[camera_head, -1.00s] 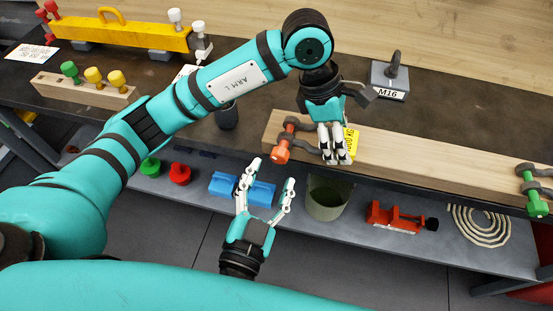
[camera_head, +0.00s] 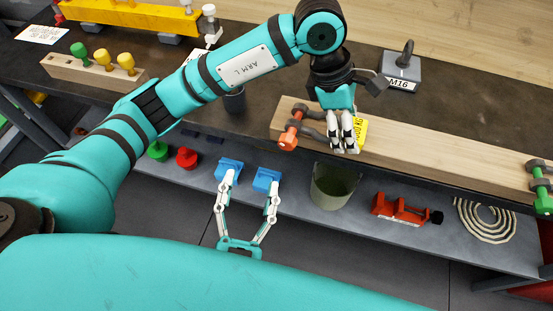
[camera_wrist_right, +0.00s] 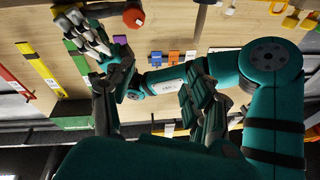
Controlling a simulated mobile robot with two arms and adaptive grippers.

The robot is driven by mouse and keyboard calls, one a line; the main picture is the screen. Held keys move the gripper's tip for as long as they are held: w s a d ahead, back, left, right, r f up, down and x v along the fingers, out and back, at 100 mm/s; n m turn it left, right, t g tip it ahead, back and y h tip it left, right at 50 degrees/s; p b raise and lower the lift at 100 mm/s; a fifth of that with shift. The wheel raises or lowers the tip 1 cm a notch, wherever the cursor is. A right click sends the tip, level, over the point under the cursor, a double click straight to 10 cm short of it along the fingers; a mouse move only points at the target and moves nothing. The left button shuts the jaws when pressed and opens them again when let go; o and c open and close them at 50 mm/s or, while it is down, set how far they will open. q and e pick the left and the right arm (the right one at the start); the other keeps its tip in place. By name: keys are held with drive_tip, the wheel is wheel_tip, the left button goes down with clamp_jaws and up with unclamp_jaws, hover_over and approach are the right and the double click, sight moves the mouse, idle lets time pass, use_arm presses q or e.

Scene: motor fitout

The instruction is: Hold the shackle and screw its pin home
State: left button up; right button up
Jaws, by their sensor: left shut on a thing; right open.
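A dark shackle (camera_head: 312,133) with an orange-headed pin (camera_head: 289,139) sits at the left end of the long wooden beam (camera_head: 430,150). The pin head is at the left side of the shackle, at the beam's front edge. How deep the pin sits cannot be told.
A second shackle with a green pin (camera_head: 542,198) is at the beam's right end. The lower shelf holds blue blocks (camera_head: 230,166), a green-grey bucket (camera_head: 333,187), a red vise-like tool (camera_head: 399,210) and coiled rope (camera_head: 485,220). An M16 block (camera_head: 400,72) stands behind the beam.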

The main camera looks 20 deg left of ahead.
drive_tip(key=s+a+r+n+g+y, duration=0.1)
drive_tip(key=s+a+n+g+y, duration=1.15)
drive_tip(key=n+y, duration=0.85)
drive_tip(key=s+a+f+n+g+h, duration=0.3)
drive_tip(key=s+a+f+n+g, duration=0.1)
drive_tip(key=n+g, duration=0.15)
drive_tip(key=m+t+h, duration=1.5)
drive_tip(key=m+h, duration=0.3)
drive_tip(key=h, duration=0.3)
approach(285, 146)
drive_tip(key=shift+n, duration=0.25)
drive_tip(key=w, duration=1.1)
drive_tip(key=shift+d+f, duration=0.2)
drive_tip(key=shift+d, duration=0.1)
